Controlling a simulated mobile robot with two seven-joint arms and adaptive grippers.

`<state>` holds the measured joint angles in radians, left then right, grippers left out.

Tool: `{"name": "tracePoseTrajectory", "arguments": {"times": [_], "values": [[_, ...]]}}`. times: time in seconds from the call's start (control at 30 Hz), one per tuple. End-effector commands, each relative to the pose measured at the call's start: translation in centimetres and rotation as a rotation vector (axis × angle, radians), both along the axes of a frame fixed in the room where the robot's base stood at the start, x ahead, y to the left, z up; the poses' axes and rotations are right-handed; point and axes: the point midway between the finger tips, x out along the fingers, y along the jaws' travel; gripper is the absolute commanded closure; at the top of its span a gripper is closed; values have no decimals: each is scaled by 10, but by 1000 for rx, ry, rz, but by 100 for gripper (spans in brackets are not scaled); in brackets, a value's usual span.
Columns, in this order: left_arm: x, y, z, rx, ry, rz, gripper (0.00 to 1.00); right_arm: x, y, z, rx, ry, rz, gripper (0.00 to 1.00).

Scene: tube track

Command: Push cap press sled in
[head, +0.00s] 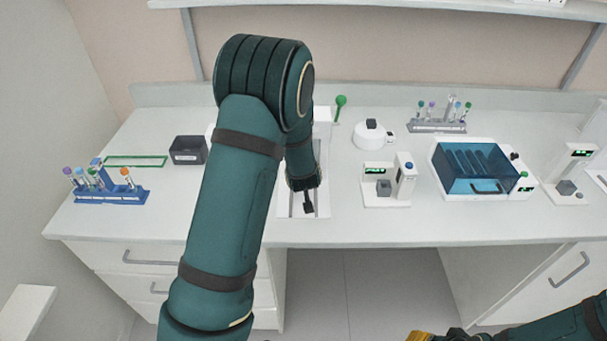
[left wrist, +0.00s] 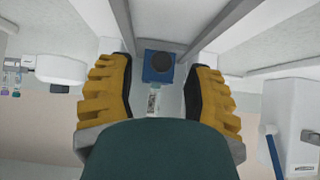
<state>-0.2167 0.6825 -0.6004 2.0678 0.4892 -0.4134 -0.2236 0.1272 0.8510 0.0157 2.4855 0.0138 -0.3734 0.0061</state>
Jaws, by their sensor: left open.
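The cap press (head: 323,130) is a white unit at the middle of the bench, mostly hidden behind my left arm. Its green-knobbed lever (head: 340,101) rises behind it. Its pale front base with slots (head: 320,208) shows below my left wrist, with a small dark piece on it that I cannot identify. In the left wrist view, a blue block with a dark round top (left wrist: 158,66), apparently the sled, lies between pale rails. My left gripper (left wrist: 162,82) is open, its yellow fingers on either side of the block; contact is unclear. My right gripper (head: 432,336) is barely in view at the bottom edge.
A blue tube rack (head: 112,193) and a dark box (head: 188,150) stand left of the press. A small white device (head: 385,190), a round white device (head: 369,135), a grey tube rack (head: 437,126) and a blue-lidded box (head: 468,168) stand to the right.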

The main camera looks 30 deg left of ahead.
Motion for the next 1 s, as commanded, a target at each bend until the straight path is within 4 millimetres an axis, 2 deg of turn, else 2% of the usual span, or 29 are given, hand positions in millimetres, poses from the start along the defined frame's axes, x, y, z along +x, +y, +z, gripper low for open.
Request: {"name": "tracePoseTrajectory", "arguments": {"times": [0.3, 0.5, 0.7, 1.0], "values": [[-36, -24, 48, 0, -9, -1, 48, 0, 0, 0, 0, 0, 0, 53], [-52, -33, 66, 2, -10, -1, 48, 0, 0, 0, 0, 0, 0, 53], [-59, -37, 74, 2, -8, 1, 48, 0, 0, 0, 0, 0, 0, 53], [-61, -37, 75, 2, -8, 1, 48, 0, 0, 0, 0, 0, 0, 53]]}}
